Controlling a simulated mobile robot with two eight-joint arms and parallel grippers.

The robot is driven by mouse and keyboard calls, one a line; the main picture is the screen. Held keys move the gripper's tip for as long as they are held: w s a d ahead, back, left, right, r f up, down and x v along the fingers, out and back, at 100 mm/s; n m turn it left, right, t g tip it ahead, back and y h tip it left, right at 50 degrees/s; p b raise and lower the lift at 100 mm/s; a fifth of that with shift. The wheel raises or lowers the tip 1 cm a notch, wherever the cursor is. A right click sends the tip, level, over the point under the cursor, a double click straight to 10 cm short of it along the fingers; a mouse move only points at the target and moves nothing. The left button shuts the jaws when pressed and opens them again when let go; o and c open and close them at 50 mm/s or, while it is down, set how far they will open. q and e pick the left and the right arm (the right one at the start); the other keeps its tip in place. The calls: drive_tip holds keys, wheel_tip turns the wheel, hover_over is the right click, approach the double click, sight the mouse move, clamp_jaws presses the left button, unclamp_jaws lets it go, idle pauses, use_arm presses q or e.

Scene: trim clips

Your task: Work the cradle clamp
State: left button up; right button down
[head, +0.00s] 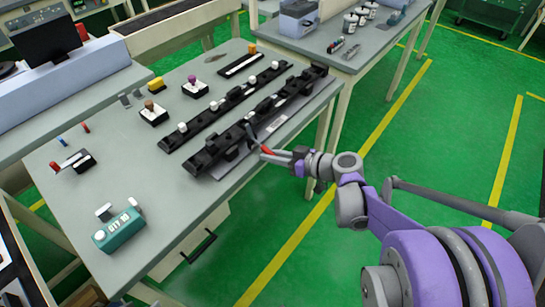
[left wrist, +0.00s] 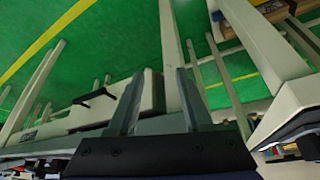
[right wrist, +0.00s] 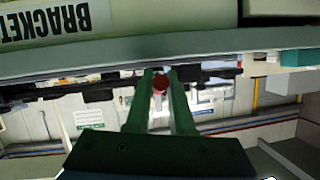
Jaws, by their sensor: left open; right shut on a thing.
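The black cradle (head: 215,148) lies along the near right edge of the grey table (head: 150,190), with a dark clamp lever (head: 252,133) at its side. My right gripper (head: 272,153) reaches in from the right at the table edge. It is shut on the lever's red handle (head: 265,150); the red end (right wrist: 159,84) shows between the fingers (right wrist: 159,95) in the right wrist view. The clamp's jaw is too small to read. My left gripper (left wrist: 155,100) is open and empty in the left wrist view, and is outside the head view.
A second black rail (head: 205,120) with white knobs lies beside the cradle. A red-handled toggle device (head: 75,162) and a teal box (head: 118,230) stand at the table's left. A drawer handle (head: 200,245) juts from the front. The green floor (head: 400,130) at right is clear.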

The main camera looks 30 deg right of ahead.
drive_tip(key=shift+f, duration=0.2)
idle(0.4)
drive_tip(key=c, duration=0.8)
unclamp_jaws()
drive_tip(key=shift+w, duration=0.1)
drive_tip(key=v, duration=1.1)
drive_tip(key=shift+f+p, duration=0.2)
drive_tip(key=shift+p, duration=0.15)
drive_tip(key=shift+a, duration=0.2)
